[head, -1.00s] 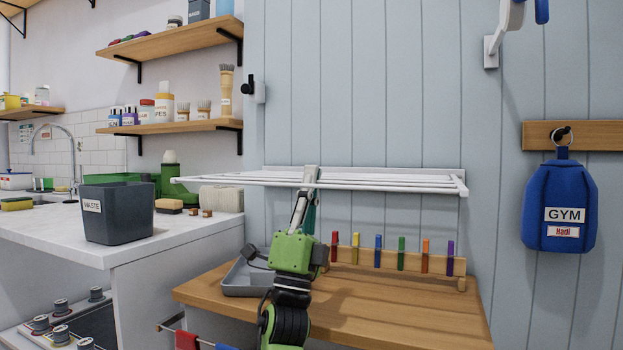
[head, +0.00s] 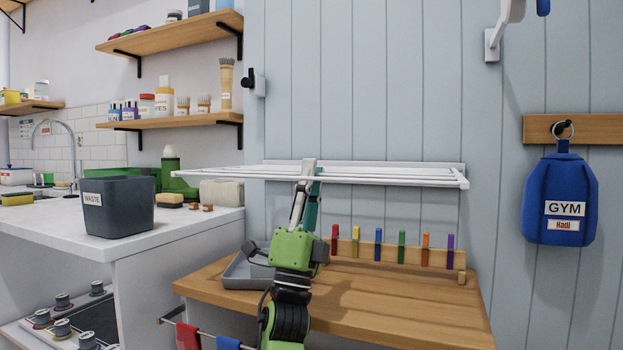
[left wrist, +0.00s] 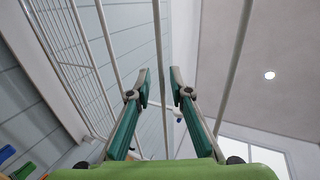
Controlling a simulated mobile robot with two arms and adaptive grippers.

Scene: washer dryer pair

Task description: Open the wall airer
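The white wall airer (head: 448,173) is fixed to the pale blue wall. Its rack of thin rails stands out from the wall, nearly level, above a wooden worktop. My left gripper (head: 308,172) reaches up from below to the front rails near the rack's middle. In the left wrist view my left gripper (left wrist: 162,88) has its two fingers apart. A rail (left wrist: 157,35) of the airer passes through the gap between them in the picture; I cannot tell if they touch it. My right gripper is out of view.
The wooden worktop (head: 390,305) below holds a grey tray (head: 240,273) and a rack of coloured pegs (head: 400,254). A dark waste bin (head: 119,207) stands on the white counter at left. A blue gym bag (head: 561,200) hangs at right. Wooden shelves (head: 180,126) hang at upper left.

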